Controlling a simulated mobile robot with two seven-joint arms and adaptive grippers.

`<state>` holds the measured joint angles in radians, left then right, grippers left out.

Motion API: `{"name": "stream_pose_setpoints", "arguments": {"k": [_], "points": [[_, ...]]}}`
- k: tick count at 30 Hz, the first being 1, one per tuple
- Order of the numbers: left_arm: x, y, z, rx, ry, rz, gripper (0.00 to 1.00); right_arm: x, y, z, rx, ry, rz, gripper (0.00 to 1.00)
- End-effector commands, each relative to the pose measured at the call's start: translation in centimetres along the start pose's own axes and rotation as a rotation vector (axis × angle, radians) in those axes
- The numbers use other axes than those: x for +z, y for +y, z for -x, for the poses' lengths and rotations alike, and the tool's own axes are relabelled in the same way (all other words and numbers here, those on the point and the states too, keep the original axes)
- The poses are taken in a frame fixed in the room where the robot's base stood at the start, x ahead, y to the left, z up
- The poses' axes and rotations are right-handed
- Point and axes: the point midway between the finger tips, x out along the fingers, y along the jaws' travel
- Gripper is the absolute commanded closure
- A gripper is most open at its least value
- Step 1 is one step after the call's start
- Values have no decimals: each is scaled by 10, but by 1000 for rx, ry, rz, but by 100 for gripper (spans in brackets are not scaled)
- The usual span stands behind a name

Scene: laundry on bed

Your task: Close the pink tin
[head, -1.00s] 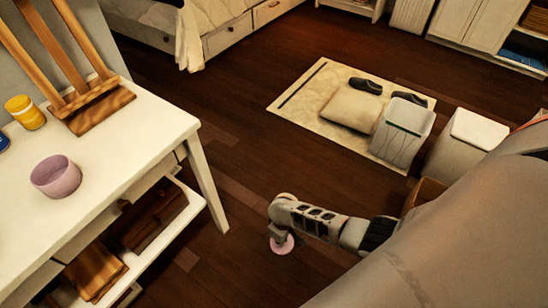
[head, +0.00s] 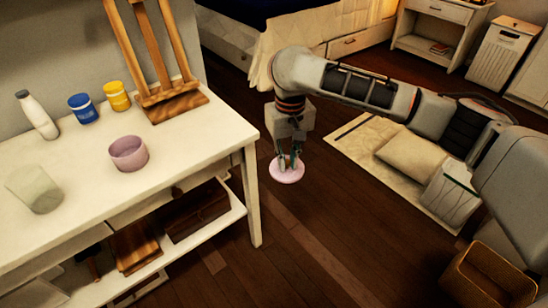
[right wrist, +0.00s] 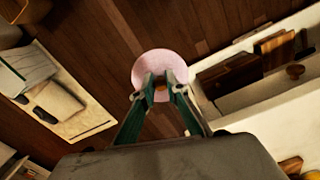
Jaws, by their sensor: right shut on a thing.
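The pink tin (head: 128,153) stands upright and open on the white table, near its front right part. Its round pink lid (head: 287,170) is in my right gripper (head: 290,160), which holds it out over the floor to the right of the table's edge. In the right wrist view the fingertips (right wrist: 160,88) are closed at the middle of the lid (right wrist: 150,62), and the lid spreads out beyond them. The lid hangs roughly level and apart from the tin. My left gripper is in neither view.
On the white table (head: 200,150) stand a glass (head: 36,192), a white bottle (head: 38,116), a blue jar (head: 83,108), a yellow jar (head: 117,96) and a wooden easel (head: 172,100). The tabletop right of the tin is clear. A cushion (head: 415,158) lies on a rug beyond the arm.

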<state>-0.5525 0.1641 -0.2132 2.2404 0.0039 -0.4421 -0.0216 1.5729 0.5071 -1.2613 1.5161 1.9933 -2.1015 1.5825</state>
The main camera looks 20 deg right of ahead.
Motion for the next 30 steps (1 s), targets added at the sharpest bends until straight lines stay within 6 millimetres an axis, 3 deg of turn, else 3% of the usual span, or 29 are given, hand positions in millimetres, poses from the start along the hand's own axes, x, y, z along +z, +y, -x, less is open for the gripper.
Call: {"name": "stream_pose_setpoints", "arguments": {"k": [1,6,13,18,26,28,30], "points": [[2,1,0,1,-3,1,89,16,7,15,4,4,-3,100],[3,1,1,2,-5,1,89,74,24,50,1,1,-34,100],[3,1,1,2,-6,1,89,137,42,73,-3,-1,-71,100],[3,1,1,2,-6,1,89,155,47,78,-4,-2,-83,100],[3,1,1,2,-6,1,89,156,47,79,-5,-2,-83,100],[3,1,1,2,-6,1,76,156,47,79,-5,-2,-83,100],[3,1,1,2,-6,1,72,156,47,79,-5,-1,-83,100]]}}
